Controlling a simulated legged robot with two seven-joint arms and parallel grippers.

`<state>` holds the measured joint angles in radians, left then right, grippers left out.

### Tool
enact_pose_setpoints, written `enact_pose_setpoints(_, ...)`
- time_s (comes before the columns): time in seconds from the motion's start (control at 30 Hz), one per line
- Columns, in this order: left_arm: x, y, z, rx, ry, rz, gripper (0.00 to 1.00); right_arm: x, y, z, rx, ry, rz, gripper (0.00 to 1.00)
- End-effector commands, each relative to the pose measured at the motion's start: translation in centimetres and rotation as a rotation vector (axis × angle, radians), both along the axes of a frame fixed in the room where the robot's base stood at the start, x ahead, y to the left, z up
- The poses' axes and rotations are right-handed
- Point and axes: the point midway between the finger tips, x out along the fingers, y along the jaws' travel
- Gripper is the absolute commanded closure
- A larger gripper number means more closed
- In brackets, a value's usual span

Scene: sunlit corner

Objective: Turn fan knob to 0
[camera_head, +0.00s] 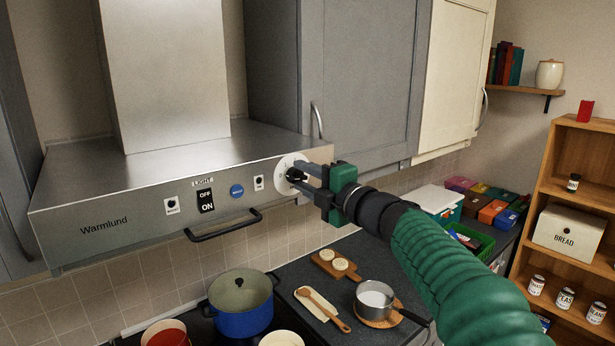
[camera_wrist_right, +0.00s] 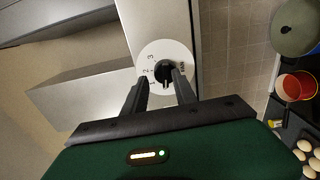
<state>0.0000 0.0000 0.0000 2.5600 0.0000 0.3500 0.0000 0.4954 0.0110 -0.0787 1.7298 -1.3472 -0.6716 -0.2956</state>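The fan knob (camera_head: 295,175) is a black knob on a round white dial at the right end of the steel range hood's front panel. In the right wrist view the knob (camera_wrist_right: 166,74) sits in the middle of the dial (camera_wrist_right: 151,49), with numbers such as 2 and 3 along its left side. Its exact setting is too small to read. My right gripper (camera_head: 304,177) is at the dial with its fingers apart, one on each side of the knob; in the wrist view a gap shows between the fingers (camera_wrist_right: 161,82). My left gripper is not in view.
The hood (camera_head: 140,205) also carries a light switch (camera_head: 206,200), a blue badge and a black handle bar (camera_head: 225,226).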

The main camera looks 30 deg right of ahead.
Motion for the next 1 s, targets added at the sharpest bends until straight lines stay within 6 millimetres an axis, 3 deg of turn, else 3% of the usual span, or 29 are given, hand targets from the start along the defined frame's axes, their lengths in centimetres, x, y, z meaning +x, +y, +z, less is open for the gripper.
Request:
enact_pose_setpoints(0.03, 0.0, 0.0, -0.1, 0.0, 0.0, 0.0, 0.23, 0.3, 0.0, -1.1, 0.004, 0.019, -0.001, 0.45)
enact_pose_setpoints(0.17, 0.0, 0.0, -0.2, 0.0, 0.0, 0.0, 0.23, -0.1, 0.0, -1.1, 0.003, 0.018, -0.001, 0.45)
enact_pose_setpoints(0.27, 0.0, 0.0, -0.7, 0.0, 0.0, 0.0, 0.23, -1.5, -0.1, -0.9, 0.002, 0.01, -0.002, 0.45)
enact_pose_setpoints(0.67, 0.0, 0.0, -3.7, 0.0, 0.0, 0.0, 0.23, -13.7, -0.6, -0.2, -0.006, -0.011, -0.009, 0.45)
enact_pose_setpoints(0.8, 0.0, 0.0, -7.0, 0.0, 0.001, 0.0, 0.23, -14.5, -1.1, -0.6, -0.007, -0.021, -0.009, 0.45)
enact_pose_setpoints(1.0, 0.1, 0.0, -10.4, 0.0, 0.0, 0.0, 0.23, -15.7, -1.0, -0.6, -0.007, -0.016, -0.007, 0.45)
